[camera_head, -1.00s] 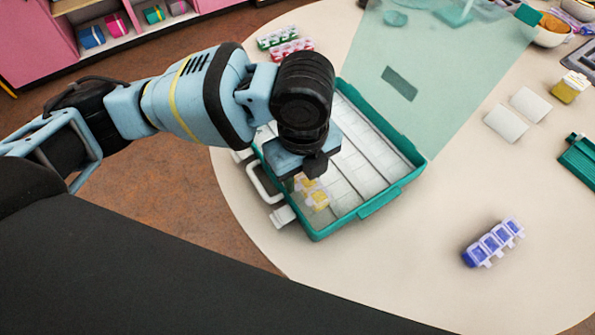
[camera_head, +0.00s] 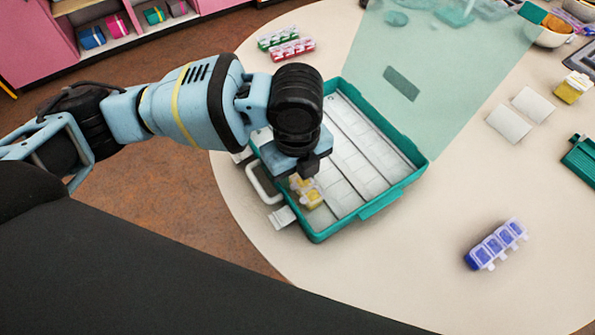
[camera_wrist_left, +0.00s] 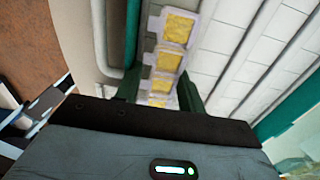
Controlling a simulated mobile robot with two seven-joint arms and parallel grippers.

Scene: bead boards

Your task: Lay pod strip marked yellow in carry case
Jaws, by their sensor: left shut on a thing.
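The pod strip marked yellow (camera_head: 311,196) is a row of clear pods with yellow contents. It shows in the wrist view (camera_wrist_left: 169,58), running between the fingers. My left gripper (camera_head: 305,176) is shut on it, over the left part of the open carry case; its fingers also show in the wrist view (camera_wrist_left: 160,92). The carry case (camera_head: 376,207) has a teal rim and a pale inside with long lanes. Its clear teal lid (camera_head: 440,75) stands open at the back right. The gripper hides part of the strip, and I cannot tell if it touches the case floor.
A blue pod strip (camera_head: 497,243) lies on the table at the right. Green (camera_head: 277,38) and red (camera_head: 292,50) strips lie behind the case. White cards (camera_head: 508,123) and a yellow-filled jar (camera_head: 572,87) are at the right. The front table is clear.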

